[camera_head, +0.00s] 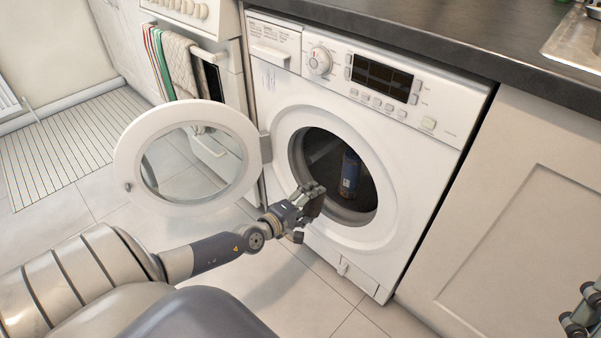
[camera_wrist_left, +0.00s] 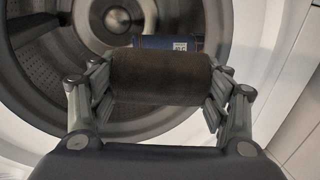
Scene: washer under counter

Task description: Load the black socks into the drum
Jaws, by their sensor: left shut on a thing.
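The black socks (camera_wrist_left: 160,78) are a dark, brownish-black roll in the left wrist view. My left gripper (camera_head: 312,200) is shut on the roll, with fingers on both ends. In the head view it is at the lower left rim of the washer's opening, and the socks (camera_head: 314,208) are a small dark patch between the fingers. The drum (camera_head: 321,149) is open and also fills the back of the left wrist view (camera_wrist_left: 40,70). My right gripper (camera_head: 583,312) is partly in view at the lower right edge; its opening cannot be told.
A dark blue item with a pale label (camera_head: 350,174) is inside the drum; it also shows behind the socks in the wrist view (camera_wrist_left: 178,42). The round washer door (camera_head: 128,160) is swung open to the left. A cabinet (camera_head: 520,200) stands right of the washer.

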